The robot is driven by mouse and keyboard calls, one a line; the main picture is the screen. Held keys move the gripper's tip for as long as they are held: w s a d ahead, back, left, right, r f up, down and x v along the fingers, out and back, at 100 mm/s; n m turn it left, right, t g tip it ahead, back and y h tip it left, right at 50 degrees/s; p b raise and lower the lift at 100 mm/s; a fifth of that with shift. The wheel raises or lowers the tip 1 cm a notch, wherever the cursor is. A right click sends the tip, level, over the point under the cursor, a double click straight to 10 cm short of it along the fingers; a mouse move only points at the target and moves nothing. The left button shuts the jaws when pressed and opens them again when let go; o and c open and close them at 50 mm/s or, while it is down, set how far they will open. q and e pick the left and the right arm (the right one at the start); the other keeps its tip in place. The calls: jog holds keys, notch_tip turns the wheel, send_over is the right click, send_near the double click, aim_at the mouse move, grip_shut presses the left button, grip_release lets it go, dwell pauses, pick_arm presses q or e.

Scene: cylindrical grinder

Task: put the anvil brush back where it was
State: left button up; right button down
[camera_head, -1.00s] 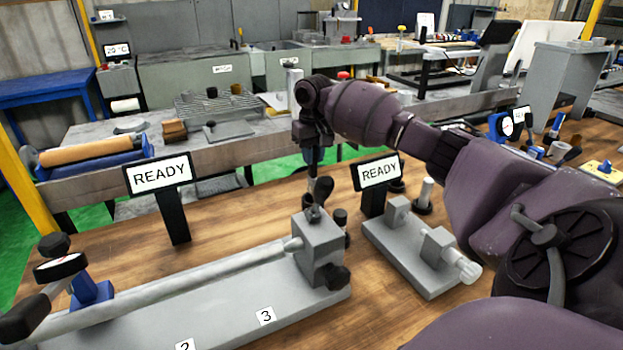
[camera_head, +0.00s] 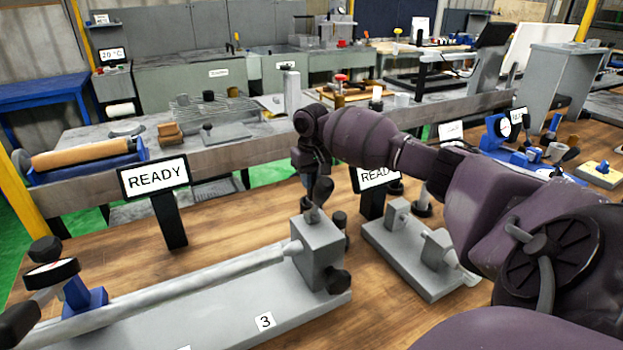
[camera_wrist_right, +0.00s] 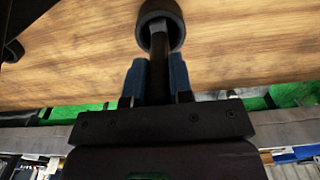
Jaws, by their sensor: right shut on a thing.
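My right gripper (camera_head: 309,182) hangs behind the grey end block of the bench fixture, partly hidden by its dark lever. In the right wrist view, its blue-padded fingers (camera_wrist_right: 160,82) are shut on a slim dark handle, which I take for the anvil brush (camera_wrist_right: 159,46). The handle's far end meets a dark round cup-like piece (camera_wrist_right: 160,14) over the wooden table. I cannot tell whether the end is inside it or whether it is part of the brush. The brush is not clearly seen in the head view. My left gripper is not in view.
The long grey fixture (camera_head: 215,320) holds a rod in front. A small grey vise-like fixture (camera_head: 415,258) stands right of the gripper. A READY sign (camera_head: 155,178) stands left; another (camera_head: 374,178) is partly behind my arm. Bare wood (camera_head: 245,222) lies between the left sign and end block.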

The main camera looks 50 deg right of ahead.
jog(key=c, duration=1)
grip_release()
notch_tip(320, 180, up, 7)
jog(key=shift+f+p, duration=0.15)
jog(key=shift+p, duration=0.5)
notch_tip(320, 180, up, 5)
jog(key=shift+f+p, duration=0.1)
jog(key=shift+p, duration=0.3)
jog(key=shift+r, duration=0.35)
